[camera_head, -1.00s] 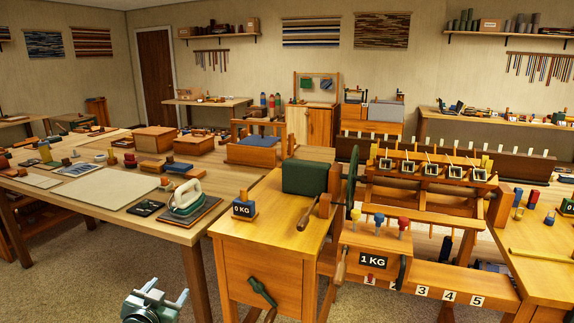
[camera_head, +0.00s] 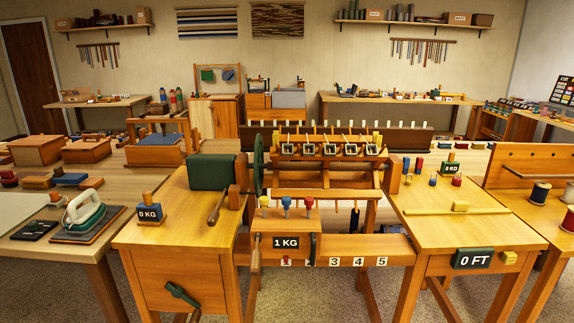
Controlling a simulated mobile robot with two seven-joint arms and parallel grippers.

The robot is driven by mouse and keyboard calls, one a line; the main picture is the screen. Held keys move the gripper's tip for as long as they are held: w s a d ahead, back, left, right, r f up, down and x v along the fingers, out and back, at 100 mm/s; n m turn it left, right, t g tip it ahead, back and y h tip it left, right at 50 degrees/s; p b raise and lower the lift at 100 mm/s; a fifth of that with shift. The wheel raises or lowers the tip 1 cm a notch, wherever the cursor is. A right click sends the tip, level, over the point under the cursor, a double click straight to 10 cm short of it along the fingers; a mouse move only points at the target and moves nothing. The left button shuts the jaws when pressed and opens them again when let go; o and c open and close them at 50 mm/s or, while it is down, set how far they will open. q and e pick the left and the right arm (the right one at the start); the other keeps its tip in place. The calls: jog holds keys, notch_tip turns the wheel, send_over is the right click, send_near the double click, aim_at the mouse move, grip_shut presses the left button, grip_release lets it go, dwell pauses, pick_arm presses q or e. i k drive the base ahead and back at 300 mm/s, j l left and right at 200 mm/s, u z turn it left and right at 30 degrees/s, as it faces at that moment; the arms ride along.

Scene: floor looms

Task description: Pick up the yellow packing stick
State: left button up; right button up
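A long thin yellow stick (camera_head: 428,212) lies flat across the right-hand wooden table, with a small yellow block (camera_head: 460,206) at its middle. I cannot tell whether the block is fixed to the stick. It is the only long yellow stick I can make out; smaller yellow pieces stand on the loom (camera_head: 328,185). Neither of my grippers shows in the head view, so nothing is seen touching the stick.
The loom stands between a left cabinet (camera_head: 165,262) with a 0 KG weight (camera_head: 149,214) and the right table (camera_head: 480,228) with a 0 FT sign (camera_head: 473,259). A bench with thread spools (camera_head: 541,192) is at far right. Carpet floor is open in front.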

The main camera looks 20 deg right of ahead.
aim_at(458, 207)
jog(key=l+z, duration=0.1)
jog(key=z, duration=1.6)
